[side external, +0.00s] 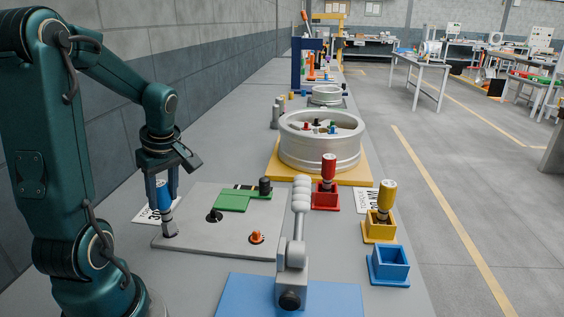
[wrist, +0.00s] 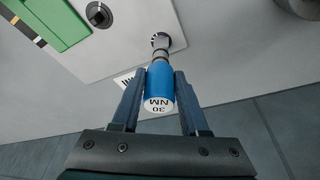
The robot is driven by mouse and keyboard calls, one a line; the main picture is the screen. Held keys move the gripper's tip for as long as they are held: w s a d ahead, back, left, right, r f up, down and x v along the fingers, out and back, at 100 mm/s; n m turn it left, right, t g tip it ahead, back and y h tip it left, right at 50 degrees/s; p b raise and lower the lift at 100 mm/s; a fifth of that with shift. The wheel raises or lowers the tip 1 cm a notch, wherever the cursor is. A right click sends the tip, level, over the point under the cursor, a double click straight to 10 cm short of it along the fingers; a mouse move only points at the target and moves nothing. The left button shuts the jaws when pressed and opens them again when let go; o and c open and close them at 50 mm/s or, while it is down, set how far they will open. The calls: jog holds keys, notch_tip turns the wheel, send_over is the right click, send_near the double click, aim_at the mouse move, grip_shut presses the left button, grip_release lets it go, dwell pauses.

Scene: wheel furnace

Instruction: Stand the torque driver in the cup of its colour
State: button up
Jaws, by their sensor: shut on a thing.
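My gripper (side external: 163,198) is shut on the blue handle of a torque driver (side external: 164,193). In the wrist view the fingers (wrist: 160,78) sit on both sides of the handle (wrist: 160,88), and its white cap reads "30 NM". The driver is upright, shank down, with its tip at a dark round fitting on the grey plate's near left corner. I cannot tell whether the tip is still seated in it. The blue cup (side external: 388,265) stands empty at the right front. The red cup (side external: 325,199) holds a red driver (side external: 329,170). The yellow cup (side external: 379,231) holds a yellow driver (side external: 387,196).
A jointed grey tool (side external: 297,235) on a blue base (side external: 330,294) stands between the plate and blue cup. A wheel rim (side external: 320,148) stands behind.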

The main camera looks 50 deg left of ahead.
jog(key=shift+r, duration=0.1)
grip_shut()
jog(key=shift+r, duration=3.4)
jog(key=w+d+m+t+h, duration=0.1)
jog(key=w+d+m+t, duration=0.1)
jog(key=w+d+m, duration=0.3)
jog(key=w+d+r+m+t+h, duration=0.1)
jog(key=w+d+m, duration=0.4)
jog(key=d+m, duration=0.8)
jog(key=shift+w+d+m+t+h, duration=0.25)
jog(key=shift+m+t+h, duration=0.35)
jog(key=shift+m, duration=0.9)
jog(key=shift+s, duration=0.1)
